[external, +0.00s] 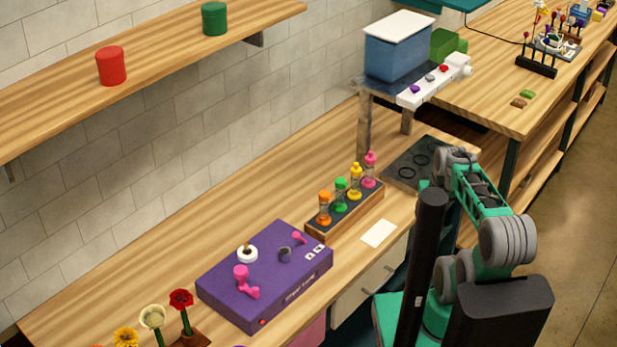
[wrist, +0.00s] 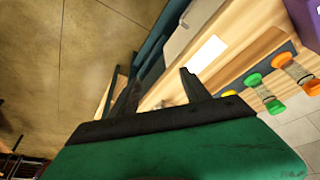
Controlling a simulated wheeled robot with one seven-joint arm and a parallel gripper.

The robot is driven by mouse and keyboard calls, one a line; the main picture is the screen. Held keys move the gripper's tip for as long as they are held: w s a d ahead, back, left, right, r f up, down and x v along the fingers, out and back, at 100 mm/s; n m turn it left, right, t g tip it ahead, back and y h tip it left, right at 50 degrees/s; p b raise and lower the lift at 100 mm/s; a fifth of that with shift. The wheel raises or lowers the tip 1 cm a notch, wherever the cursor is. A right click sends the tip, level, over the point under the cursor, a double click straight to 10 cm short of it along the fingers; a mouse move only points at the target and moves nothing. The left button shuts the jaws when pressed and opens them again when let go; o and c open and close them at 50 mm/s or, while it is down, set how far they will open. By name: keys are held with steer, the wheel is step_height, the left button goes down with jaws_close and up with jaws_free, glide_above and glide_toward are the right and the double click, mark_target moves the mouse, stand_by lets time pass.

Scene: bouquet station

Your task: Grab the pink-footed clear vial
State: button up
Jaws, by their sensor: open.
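The pink-footed clear vial (external: 369,182) stands at the right, far end of a small wooden rack (external: 347,217) in the external view, with a pink top. Orange (external: 324,207), green (external: 340,194) and yellow (external: 355,182) vials stand beside it in a row. My gripper (wrist: 160,92) is open and empty in the wrist view, its two dark fingers apart. The orange (wrist: 311,88) and green (wrist: 274,106) vials show right of it; the pink one cannot be made out there. In the external view my arm is right of the rack, its fingertips not clearly visible.
A purple box (external: 262,283) with pink levers sits left of the rack. A white card (external: 379,234) lies in front of it. A dark plate with rings (external: 415,165) and a raised stand with a blue bin (external: 397,55) are beyond. The counter behind the rack is clear.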

steer(key=n+t+y+b, duration=0.4)
steer(key=n+y, duration=0.2)
steer(key=n, duration=0.1)
glide_toward(369, 172)
step_height(369, 172, down, 5)
steer(key=w+a+y+p, duration=0.1)
steer(key=w+a, duration=0.1)
steer(key=w, duration=0.1)
steer(key=w+a+n+t+y, duration=0.1)
steer(key=w+a+y, duration=0.1)
steer(key=w, duration=0.1)
steer(key=w+a+r+t+y+p, duration=0.1)
steer(key=w+a, duration=0.1)
steer(key=w, duration=0.1)
steer(key=shift+w+a+n+p, duration=0.15)
steer(key=shift+w+n+p, duration=0.15)
steer(key=shift+w+n, duration=0.1)
steer(key=shift+s, duration=0.1)
jaws_close()
steer(key=shift+r, duration=0.15)
